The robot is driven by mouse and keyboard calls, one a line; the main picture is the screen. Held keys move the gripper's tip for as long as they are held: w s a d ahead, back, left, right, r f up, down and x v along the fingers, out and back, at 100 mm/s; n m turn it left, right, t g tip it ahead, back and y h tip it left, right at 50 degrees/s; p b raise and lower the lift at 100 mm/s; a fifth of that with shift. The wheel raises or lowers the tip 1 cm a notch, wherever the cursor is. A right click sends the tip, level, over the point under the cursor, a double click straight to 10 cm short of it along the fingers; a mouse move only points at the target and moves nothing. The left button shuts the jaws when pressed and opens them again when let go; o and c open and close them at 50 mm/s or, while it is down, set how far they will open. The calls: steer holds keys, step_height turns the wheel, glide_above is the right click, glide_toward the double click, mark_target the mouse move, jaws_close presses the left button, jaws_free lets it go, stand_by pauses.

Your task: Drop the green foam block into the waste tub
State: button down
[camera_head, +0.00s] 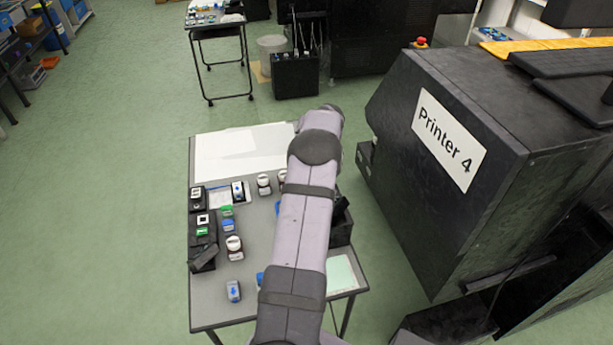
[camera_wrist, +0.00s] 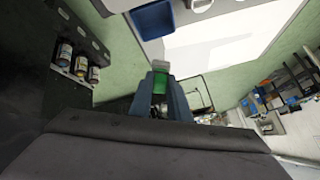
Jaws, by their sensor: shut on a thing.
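My gripper (camera_wrist: 160,92) shows in the wrist view with its two dark blue-grey fingers shut on the green foam block (camera_wrist: 160,85). A pale grey-white piece shows at the far end of the block; I cannot tell whether it is part of it. A blue open tub (camera_wrist: 152,18) lies beyond the fingertips at the top of the wrist view, apart from the block. I cannot tell for sure that it is the waste tub. In the head view my arm hides the gripper and the block.
The grey table (camera_head: 262,256) bears several small bottles, black holders at its left edge and white sheets (camera_head: 240,152) at its back. A black bin (camera_head: 342,230) stands partly behind my arm. Printer 4 (camera_head: 450,150) stands close on the right. Open floor lies left.

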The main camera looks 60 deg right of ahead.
steer(key=shift+f+b, duration=0.95)
steer(key=shift+f, duration=1.4)
steer(key=c, duration=1.6)
jaws_free()
steer(key=shift+r, duration=0.1)
steer(key=shift+b+v, duration=1.45)
steer(key=shift+v, duration=2.15)
